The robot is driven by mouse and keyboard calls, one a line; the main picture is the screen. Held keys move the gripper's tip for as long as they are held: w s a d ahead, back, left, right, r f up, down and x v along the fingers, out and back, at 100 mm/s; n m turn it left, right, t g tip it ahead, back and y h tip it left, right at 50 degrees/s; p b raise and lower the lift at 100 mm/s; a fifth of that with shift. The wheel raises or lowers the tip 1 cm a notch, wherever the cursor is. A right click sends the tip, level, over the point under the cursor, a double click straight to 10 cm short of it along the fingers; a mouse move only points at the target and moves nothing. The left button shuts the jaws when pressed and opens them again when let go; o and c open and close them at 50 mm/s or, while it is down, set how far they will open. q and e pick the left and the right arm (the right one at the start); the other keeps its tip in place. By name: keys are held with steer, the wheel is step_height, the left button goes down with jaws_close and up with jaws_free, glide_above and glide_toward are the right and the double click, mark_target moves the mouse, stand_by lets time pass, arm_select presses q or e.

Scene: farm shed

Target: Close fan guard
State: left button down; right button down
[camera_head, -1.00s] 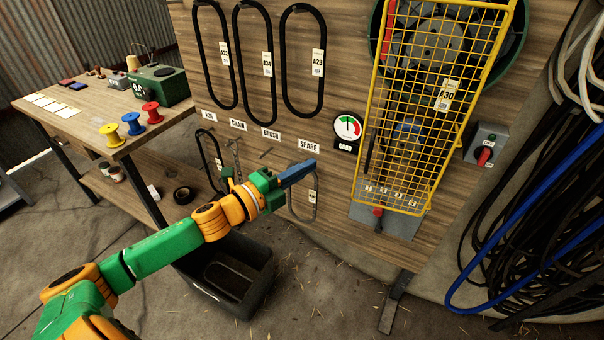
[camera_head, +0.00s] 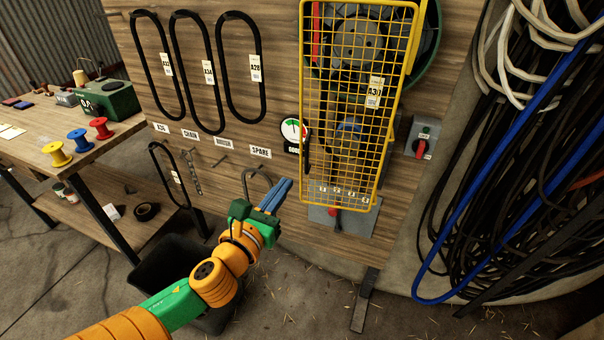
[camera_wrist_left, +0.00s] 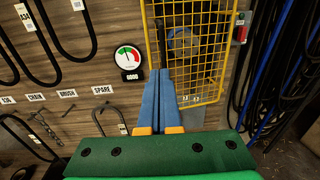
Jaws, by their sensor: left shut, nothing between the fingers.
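The fan guard (camera_head: 381,148), a yellow wire mesh door, hangs in front of the belt and pulley machinery (camera_head: 358,50) on the wooden panel. It looks swung out a little from the panel; the exact gap is hard to tell. A black strip, perhaps its handle, runs along its left edge. My left gripper (camera_head: 287,183) is shut and empty, its blue fingers left of the guard's lower left corner. In the left wrist view the fingertips (camera_wrist_left: 163,72) overlap the guard's left edge (camera_wrist_left: 150,35); contact cannot be told. My right gripper is not in view.
A round gauge (camera_head: 293,132) is left of the guard, with black belts (camera_head: 203,72) further left. A red-handled switch (camera_head: 420,146) is at right, beside hanging cables (camera_head: 500,150). A dark bin (camera_head: 160,270) stands below my left arm. A workbench (camera_head: 60,170) is at far left.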

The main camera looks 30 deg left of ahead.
mark_target(306, 158)
arm_select(q)
steer(key=w, duration=0.4)
steer(key=w+p, duration=0.1)
steer(key=w, duration=0.1)
steer(key=shift+w+a+r, duration=0.2)
steer(key=shift+r, duration=0.15)
steer(key=shift+w+a+f, duration=0.15)
steer(key=shift+w+a, duration=0.1)
steer(key=shift+w, duration=0.3)
steer(key=shift+d, duration=0.1)
steer(key=shift+w+a+m+h, duration=0.5)
steer(key=shift+w+a+h, duration=0.3)
steer(key=shift+w+a, duration=0.4)
